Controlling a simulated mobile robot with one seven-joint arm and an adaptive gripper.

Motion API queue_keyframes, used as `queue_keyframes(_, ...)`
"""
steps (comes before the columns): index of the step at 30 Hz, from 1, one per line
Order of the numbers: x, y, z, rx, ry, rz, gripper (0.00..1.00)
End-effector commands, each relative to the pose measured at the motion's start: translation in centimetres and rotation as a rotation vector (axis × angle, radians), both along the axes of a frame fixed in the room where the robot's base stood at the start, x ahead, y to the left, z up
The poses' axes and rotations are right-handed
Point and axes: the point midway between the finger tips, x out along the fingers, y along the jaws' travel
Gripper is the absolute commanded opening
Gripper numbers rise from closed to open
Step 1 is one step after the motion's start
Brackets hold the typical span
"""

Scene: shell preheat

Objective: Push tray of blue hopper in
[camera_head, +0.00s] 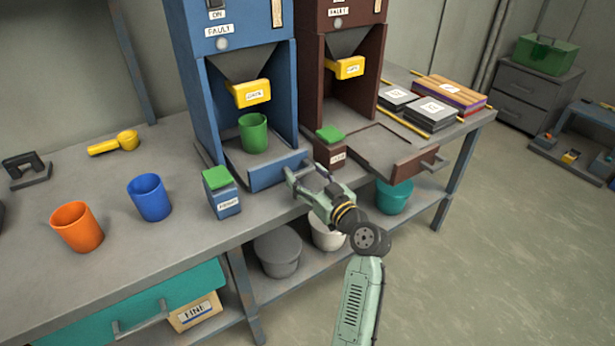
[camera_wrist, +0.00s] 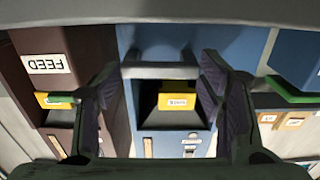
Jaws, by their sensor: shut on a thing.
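The blue hopper (camera_head: 235,60) stands at the back of the bench with a yellow gate (camera_head: 250,93) under its funnel. Its tray (camera_head: 268,180) sits low in the bay, its blue front panel slightly ahead of the side walls. A green cup (camera_head: 253,133) stands upright on this tray. My gripper (camera_head: 304,174) is at the right part of the tray's front. In the wrist view a grey handle bar (camera_wrist: 160,71) lies between my two fingers, and my gripper (camera_wrist: 158,92) is shut on it. The fingers hide parts of the handle's ends.
The brown hopper (camera_head: 337,65) stands to the right, its tray (camera_head: 395,163) pulled out. A blue button box (camera_head: 224,203) and a brown one (camera_head: 331,154) flank the blue tray. Blue (camera_head: 150,198) and orange (camera_head: 77,227) cups stand left.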

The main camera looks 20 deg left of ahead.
Motion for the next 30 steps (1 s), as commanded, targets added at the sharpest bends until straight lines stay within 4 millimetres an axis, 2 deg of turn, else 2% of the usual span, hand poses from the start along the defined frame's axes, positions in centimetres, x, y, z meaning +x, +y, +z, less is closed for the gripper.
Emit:
queue_keyframes(5,0.0,0.0,0.0,0.0,0.0,0.0,0.12)
queue_keyframes(8,0.3,0.4,-0.2,-0.001,-0.001,0.001,0.12)
queue_keyframes(15,2.5,3.2,-0.2,0.0,-0.001,0.001,0.12)
queue_keyframes(25,2.8,3.5,0.1,0.001,-0.001,-0.002,0.12)
queue_keyframes(26,2.8,3.5,0.1,0.002,-0.001,-0.002,0.64)
queue_keyframes(30,2.8,3.5,0.0,0.001,-0.001,-0.001,0.74)
